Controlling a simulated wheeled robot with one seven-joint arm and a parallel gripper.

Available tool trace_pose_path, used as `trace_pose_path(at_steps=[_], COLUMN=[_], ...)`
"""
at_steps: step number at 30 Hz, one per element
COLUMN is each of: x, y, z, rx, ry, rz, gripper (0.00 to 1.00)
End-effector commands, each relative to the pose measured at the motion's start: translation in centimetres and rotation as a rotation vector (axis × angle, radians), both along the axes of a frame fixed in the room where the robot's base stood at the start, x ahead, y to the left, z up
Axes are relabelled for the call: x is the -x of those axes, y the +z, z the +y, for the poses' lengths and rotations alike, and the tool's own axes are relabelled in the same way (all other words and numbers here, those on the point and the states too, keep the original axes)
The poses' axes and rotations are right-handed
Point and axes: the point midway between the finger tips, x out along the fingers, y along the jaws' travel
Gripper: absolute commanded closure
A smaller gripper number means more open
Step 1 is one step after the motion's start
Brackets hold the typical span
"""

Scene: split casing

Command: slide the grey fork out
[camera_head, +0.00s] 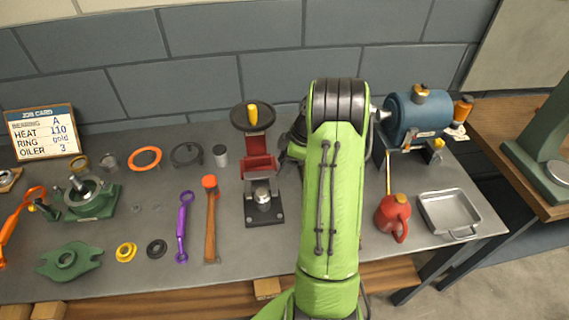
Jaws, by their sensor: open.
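I cannot make out a grey fork with certainty. A blue cylindrical casing (418,114) stands at the back right of the bench, with a shaft pointing left and small orange and yellow fittings. A green casing base (90,197) sits at the left, with a metal part in it. A flat green casing piece (68,261) lies in front of it. My green arm rises through the middle of the head view and bends away at the top. It hides the bench behind it, and my gripper's fingers do not show.
The grey bench (160,280) holds a red press (258,165), a hammer (210,225), a purple wrench (182,228), several rings, a red oil can (393,218) and a metal tray (450,212). A job card (44,132) leans at the back left. A brick wall stands behind.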

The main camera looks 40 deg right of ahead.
Motion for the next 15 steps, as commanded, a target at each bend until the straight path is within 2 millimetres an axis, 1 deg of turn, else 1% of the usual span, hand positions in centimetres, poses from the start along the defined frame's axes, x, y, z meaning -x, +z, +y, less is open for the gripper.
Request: trace_pose_path(at_steps=[2,12,15], x=[0.01,0.01,0.01], y=[0.03,0.06,0.06], z=[0.01,0.00,0.00], rx=[0.000,-0.001,-0.001], ry=[0.000,0.000,0.000], rz=[0.000,0.001,0.001], gripper=[0.48,1.00,1.00])
